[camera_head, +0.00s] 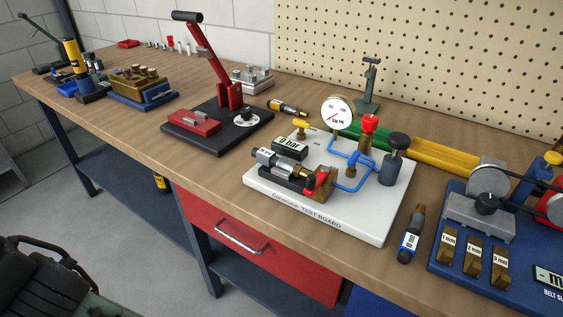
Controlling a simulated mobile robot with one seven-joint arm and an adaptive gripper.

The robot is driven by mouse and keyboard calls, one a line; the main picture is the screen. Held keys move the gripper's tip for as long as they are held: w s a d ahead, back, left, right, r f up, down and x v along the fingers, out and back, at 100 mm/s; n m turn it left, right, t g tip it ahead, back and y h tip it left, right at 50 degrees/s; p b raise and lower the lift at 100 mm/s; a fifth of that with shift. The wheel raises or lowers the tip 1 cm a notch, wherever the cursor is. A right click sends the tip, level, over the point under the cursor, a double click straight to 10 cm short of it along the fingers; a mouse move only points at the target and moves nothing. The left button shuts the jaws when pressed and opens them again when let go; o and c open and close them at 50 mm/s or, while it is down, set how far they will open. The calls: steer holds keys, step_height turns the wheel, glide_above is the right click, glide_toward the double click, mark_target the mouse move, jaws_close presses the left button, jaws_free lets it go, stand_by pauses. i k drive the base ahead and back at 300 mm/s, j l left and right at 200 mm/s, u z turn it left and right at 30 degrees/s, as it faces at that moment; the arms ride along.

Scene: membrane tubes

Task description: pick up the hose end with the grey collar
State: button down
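No hose end with a grey collar can be picked out with certainty. A short dark cylinder with silver-grey parts (278,163) lies in a holder on the white test board (338,212), at its left side, beside a red-and-brass fitting (319,184). A loose dark piece with a blue band and white label (409,240) lies on the bench right of the board. Another loose piece, black with a yellow band (288,108), lies behind the board. My gripper is not in view.
The board carries a gauge (337,113), a "0 bar" display (290,148), blue pipes and a red-topped valve (368,126). A black base with a red lever (212,62) stands left. A blue belt station (450,262) stands right. Bare wood runs along the front.

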mark_target(269, 157)
steer(key=j+z, duration=0.1)
steer(key=z, duration=0.7)
steer(key=j+z, duration=0.15)
steer(key=z, duration=0.2)
steer(key=j+z, duration=0.3)
steer(key=k+j+z, duration=0.25)
steer(key=j, duration=0.15)
steer(key=j+z, duration=0.3)
steer(key=k+j, duration=0.2)
steer(key=j, duration=0.25)
steer(key=k+j+z, duration=0.1)
steer(key=k+j, duration=0.15)
steer(key=j, duration=0.15)
steer(key=k+j+z, duration=0.1)
steer(key=k+j, duration=0.15)
steer(key=j, duration=0.2)
steer(key=k+j, duration=0.25)
steer(key=j, duration=0.15)
